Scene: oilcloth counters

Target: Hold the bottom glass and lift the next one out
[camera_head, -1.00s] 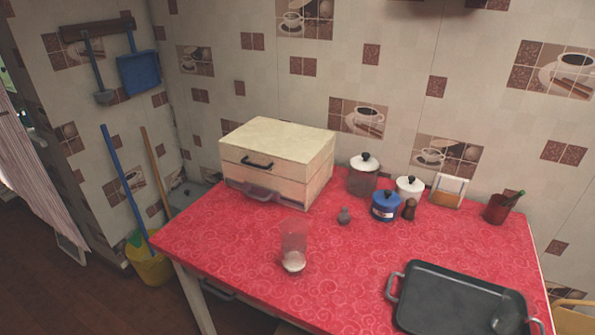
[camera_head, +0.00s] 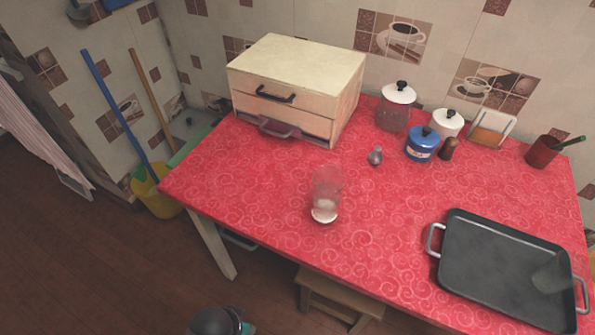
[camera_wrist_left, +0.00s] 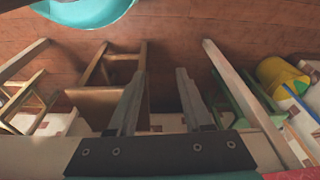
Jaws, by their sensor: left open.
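A stack of clear glasses (camera_head: 326,190) stands on the red oilcloth counter (camera_head: 265,200), near its front edge in the head view. Its lower end shows a whitish patch, and its upper part is see-through. How many glasses are nested cannot be told. My left gripper (camera_wrist_left: 158,75) shows in the left wrist view with its two fingers apart and nothing between them. It is away from the glasses, which are not in that view. My right gripper is in neither view.
A cream drawer box (camera_head: 295,85) stands behind the glasses. A small grey shaker (camera_head: 375,156), a blue pot (camera_head: 422,143) and jars are behind right. A dark tray (camera_head: 505,270) lies at right. A stool (camera_head: 340,295) is under the counter. Cloth around the glasses is clear.

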